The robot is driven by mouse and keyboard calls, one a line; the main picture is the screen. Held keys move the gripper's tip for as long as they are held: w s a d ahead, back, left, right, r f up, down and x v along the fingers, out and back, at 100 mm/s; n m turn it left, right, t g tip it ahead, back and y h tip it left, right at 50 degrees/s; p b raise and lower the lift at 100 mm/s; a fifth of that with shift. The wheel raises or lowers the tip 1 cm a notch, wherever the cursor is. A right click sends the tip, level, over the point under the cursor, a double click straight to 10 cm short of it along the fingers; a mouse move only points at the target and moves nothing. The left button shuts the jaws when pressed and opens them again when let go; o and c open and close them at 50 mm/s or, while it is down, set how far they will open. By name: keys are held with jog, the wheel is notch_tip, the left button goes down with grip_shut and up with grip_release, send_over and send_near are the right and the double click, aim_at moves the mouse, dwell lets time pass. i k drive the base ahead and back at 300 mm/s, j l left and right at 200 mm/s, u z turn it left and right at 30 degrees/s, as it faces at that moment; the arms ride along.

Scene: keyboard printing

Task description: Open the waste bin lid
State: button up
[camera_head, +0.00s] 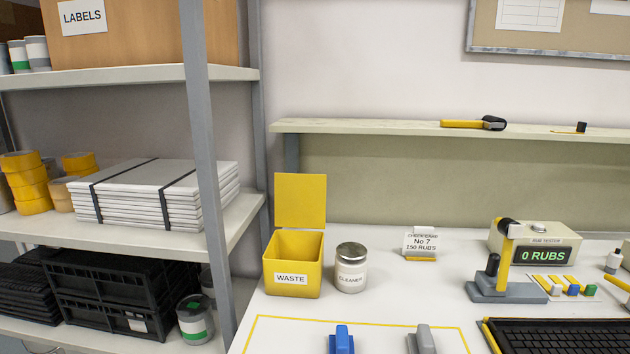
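The yellow waste bin (293,291) stands on the white table near its left end, with a "WASTE" label on its front. Its yellow lid (300,201) stands upright at the back edge, so the bin is open. The upper inner walls show; the bottom is hidden. My gripper is not in the head view.
A cleaner jar (351,280) with a metal lid stands just right of the bin. A grey shelf post (205,160) rises to the left. A rub tester (536,247), a sign card (421,242) and a black keyboard (560,335) are farther right.

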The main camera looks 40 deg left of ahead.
aim_at(301, 200)
jog(key=i+j+z, duration=0.1)
jog(key=i+j, duration=0.45)
jog(key=i, duration=0.2)
jog(key=i+j+z, duration=0.1)
jog(key=i+j, duration=0.55)
jog(key=i, duration=0.1)
